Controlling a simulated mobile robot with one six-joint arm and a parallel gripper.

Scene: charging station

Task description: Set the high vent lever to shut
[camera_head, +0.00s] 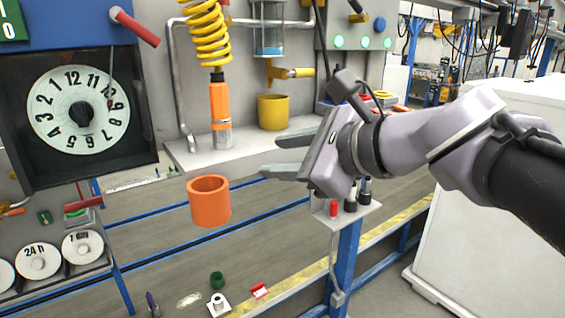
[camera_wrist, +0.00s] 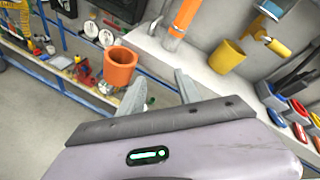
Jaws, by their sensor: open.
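Several levers show in the body camera view, and no label tells which one is the high vent lever. A red-handled lever (camera_head: 136,27) sticks out down and to the right from the blue panel at the upper left. A dark-handled lever (camera_head: 356,7) is at the top edge, partly cut off. A yellow lever (camera_head: 292,73) points right above a yellow cup; it also shows in the wrist view (camera_wrist: 275,46). My gripper (camera_head: 270,156) is open and empty in front of the shelf, below these levers and apart from them. Its two fingers (camera_wrist: 160,80) also show spread in the wrist view.
An orange cup (camera_head: 209,203) is left of and below my fingers. A white shelf (camera_head: 230,144) with an orange tool (camera_head: 221,108) and the yellow cup (camera_head: 273,112) lies behind. A yellow coiled hose (camera_head: 207,35) hangs above. A numbered dial (camera_head: 55,122) is at left.

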